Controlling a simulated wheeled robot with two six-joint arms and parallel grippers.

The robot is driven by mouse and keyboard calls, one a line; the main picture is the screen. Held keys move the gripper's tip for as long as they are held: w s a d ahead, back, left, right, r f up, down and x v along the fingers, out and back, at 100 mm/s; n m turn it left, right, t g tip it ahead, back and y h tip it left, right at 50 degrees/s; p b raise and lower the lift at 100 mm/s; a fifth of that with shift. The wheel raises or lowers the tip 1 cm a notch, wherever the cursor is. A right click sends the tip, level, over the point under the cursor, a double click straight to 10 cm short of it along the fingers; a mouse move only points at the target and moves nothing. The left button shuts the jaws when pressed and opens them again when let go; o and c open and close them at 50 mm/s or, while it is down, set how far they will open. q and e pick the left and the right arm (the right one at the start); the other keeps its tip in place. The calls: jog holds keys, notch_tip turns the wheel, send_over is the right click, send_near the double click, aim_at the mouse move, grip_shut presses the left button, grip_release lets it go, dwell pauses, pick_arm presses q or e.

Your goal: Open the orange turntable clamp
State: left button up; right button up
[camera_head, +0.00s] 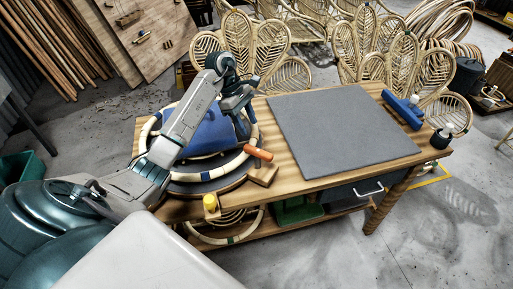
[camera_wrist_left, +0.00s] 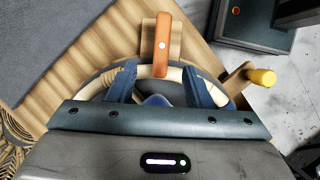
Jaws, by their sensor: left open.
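The clamp's orange handle (camera_head: 259,153) lies at the right edge of the round turntable (camera_head: 205,187), next to a wooden block (camera_head: 264,174). A pale rattan ring with blue bands (camera_head: 248,133) sits on the turntable around a blue form (camera_head: 207,136). My left gripper (camera_head: 241,119) is open above the ring's right side, behind the handle. In the left wrist view its two fingers (camera_wrist_left: 158,75) are spread, and the near end of the orange handle (camera_wrist_left: 162,42) shows between their tips. I cannot tell whether they touch it. My right gripper is not in view.
A yellow knob (camera_head: 210,203) stands at the bench's front left edge. A grey mat (camera_head: 340,130) covers the bench's middle and is clear. A blue tool (camera_head: 403,108) and a dark bottle (camera_head: 441,137) are at the right end. Rattan chairs (camera_head: 250,45) stand behind.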

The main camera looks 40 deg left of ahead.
aim_at(257, 150)
pick_arm(q)
jog(key=shift+s+f+b, duration=0.1)
jog(key=shift+f+b, duration=0.35)
jog(key=shift+f, duration=0.1)
jog(key=shift+b+x, duration=0.6)
jog(key=shift+x, duration=0.55)
jog(key=p+x, duration=0.2)
jog(key=x, duration=0.4)
jog(key=shift+s+d+f+p, duration=0.1)
jog(key=shift+d+f+p, duration=0.1)
jog(key=shift+p, duration=0.1)
jog(key=shift+d+f, duration=0.1)
jog(key=shift+f, duration=0.35)
jog(key=shift+c, duration=0.4)
jog(key=c, duration=0.9)
